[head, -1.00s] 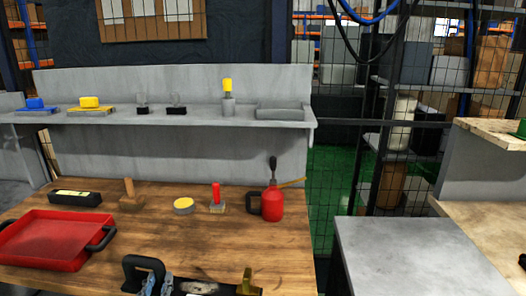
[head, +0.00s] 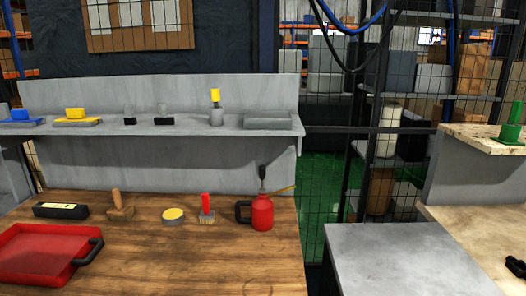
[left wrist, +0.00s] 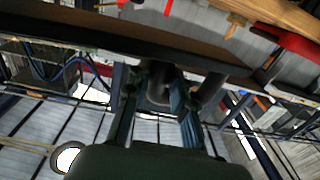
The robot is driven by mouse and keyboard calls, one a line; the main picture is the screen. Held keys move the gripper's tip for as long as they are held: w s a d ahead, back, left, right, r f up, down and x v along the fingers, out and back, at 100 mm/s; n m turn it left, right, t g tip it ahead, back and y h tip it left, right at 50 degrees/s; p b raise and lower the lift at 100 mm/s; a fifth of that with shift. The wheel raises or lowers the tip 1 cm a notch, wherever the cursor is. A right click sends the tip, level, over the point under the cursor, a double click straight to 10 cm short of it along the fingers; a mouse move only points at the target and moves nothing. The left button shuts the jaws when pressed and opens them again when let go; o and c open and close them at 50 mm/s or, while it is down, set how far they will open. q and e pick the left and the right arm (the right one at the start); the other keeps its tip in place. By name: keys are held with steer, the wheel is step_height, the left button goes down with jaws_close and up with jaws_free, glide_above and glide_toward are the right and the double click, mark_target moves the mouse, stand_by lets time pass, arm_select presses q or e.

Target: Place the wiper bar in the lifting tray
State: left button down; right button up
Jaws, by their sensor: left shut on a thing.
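The lifting tray, red with black side handles, lies on the wooden table at the lower left of the head view (head: 40,256); its left part is cut off by the frame. A red piece at the upper right of the left wrist view (left wrist: 290,42) looks like part of it. My left gripper (left wrist: 160,88) is shut on the dark handle of the wiper bar (left wrist: 105,32), whose long dark body crosses the top of the left wrist view. Neither the bar nor my left gripper shows in the head view now. My right gripper is in no view.
On the table stand a black box with a yellow label (head: 60,210), a wooden-handled block (head: 118,207), a yellow-topped tin (head: 173,215), a red-handled stamp (head: 206,209) and a red oil can (head: 261,212). The table's front middle is clear. A grey bench (head: 410,262) stands right.

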arm_select(q)
steer(key=shift+w+r, duration=0.1)
stand_by(0.3)
steer(key=w+a+r+n+y, duration=0.1)
steer(key=w+a, duration=0.3)
steer(key=w, duration=0.4)
steer(key=w+a+r+y, duration=0.1)
steer(key=w+a+r, duration=0.2)
steer(key=w, duration=0.5)
steer(key=shift+a+r+n+y, duration=0.35)
steer(key=shift+r+n+y, duration=0.05)
steer(key=shift+r, duration=0.1)
